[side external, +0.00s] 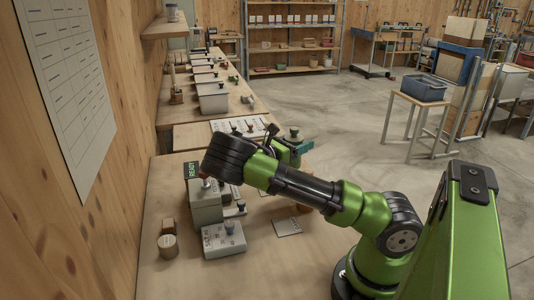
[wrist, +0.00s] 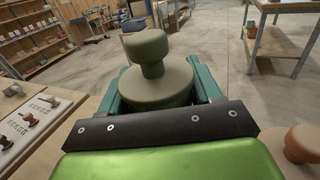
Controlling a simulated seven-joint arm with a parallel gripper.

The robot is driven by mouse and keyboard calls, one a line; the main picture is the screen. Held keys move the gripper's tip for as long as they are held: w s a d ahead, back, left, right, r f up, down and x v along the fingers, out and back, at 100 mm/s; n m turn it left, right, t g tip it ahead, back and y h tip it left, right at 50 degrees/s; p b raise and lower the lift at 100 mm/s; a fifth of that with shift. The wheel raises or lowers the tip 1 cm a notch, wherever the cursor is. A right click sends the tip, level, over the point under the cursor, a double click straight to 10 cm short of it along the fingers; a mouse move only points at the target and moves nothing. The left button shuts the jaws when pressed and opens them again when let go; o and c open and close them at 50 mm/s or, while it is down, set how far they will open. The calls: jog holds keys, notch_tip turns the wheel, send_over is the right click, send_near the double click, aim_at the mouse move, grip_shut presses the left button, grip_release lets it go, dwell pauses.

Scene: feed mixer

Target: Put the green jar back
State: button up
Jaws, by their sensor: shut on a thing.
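The green jar (wrist: 155,80), a dull grey-green round body with a knobbed lid, sits between the teal fingers of my gripper (wrist: 165,88) in the wrist view. My gripper is shut on it, and the jar looks upright. In the side view the jar's lid (side external: 294,133) shows above my gripper (side external: 298,146), which is at the far right edge of the near bench (side external: 180,285). The lower part of the jar is hidden by the gripper in both views.
A grey machine (side external: 206,205) with a READY display (side external: 193,170) stands on the bench, with a grey knobbed box (side external: 223,239) before it. A round brown jar (side external: 168,246) is at left. A tan knobbed jar (wrist: 303,143) shows close at right in the wrist view.

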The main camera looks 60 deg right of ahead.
jog(key=shift+f, duration=3.6)
jog(key=shift+f, duration=0.15)
jog(key=o, duration=1)
